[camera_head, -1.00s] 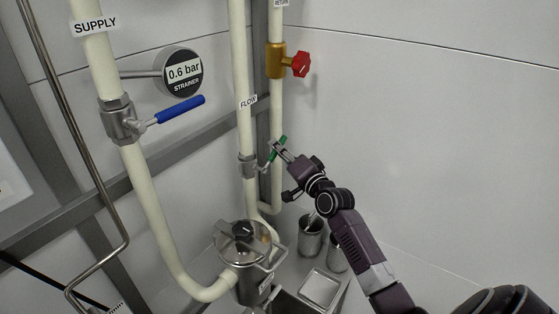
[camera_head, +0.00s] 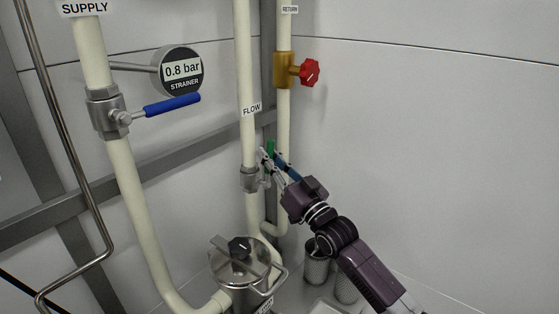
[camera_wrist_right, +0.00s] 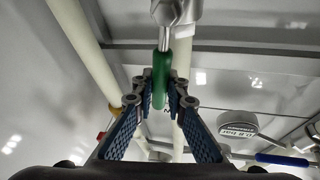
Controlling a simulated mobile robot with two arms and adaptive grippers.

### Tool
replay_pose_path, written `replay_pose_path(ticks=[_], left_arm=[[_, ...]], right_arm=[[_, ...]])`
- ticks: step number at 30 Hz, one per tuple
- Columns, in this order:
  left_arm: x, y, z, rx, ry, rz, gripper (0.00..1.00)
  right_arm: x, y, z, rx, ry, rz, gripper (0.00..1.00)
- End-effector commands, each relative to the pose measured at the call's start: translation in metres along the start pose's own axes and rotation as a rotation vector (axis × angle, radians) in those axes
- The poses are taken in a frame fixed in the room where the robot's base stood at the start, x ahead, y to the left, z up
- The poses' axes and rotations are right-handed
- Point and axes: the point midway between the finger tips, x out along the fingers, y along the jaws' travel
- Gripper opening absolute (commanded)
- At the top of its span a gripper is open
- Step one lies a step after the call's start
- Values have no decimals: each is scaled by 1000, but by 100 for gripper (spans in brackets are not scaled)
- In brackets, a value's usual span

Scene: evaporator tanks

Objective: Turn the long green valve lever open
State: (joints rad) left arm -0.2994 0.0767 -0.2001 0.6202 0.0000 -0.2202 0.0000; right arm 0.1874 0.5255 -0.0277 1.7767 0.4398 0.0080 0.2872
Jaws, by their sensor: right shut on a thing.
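The green valve lever (camera_head: 270,148) is on the valve (camera_head: 250,179) of the pipe labelled FLOW. In the head view it points up, close beside the pipe, and is partly hidden by my fingers. My right gripper (camera_head: 270,163) is shut on the lever. In the right wrist view the green handle (camera_wrist_right: 160,76) lies between the two blue-padded fingers of the right gripper (camera_wrist_right: 160,95), and its bare metal stem runs up to the valve body (camera_wrist_right: 175,12). My left gripper is not in view.
A blue lever (camera_head: 172,105) sits on the SUPPLY pipe near a gauge (camera_head: 182,71) reading 0.8 bar. A red knob (camera_head: 309,72) is on the RETURN pipe. A lidded strainer pot (camera_head: 238,262) stands below, beside metal cups (camera_head: 316,264). The wall at right is clear.

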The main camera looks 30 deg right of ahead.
Motion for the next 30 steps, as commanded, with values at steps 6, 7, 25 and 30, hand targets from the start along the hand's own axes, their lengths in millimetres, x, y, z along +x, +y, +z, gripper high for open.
replay_pose_path(ticks=[6,7,25,30], left_arm=[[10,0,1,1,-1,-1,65],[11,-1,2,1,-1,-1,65],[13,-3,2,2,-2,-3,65],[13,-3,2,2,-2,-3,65]], right_arm=[[-2,-10,3,-103,19,-42,0],[-2,-11,3,-112,21,-46,0],[-3,-16,3,-163,30,-67,0],[-3,-16,3,-162,30,-66,22]])
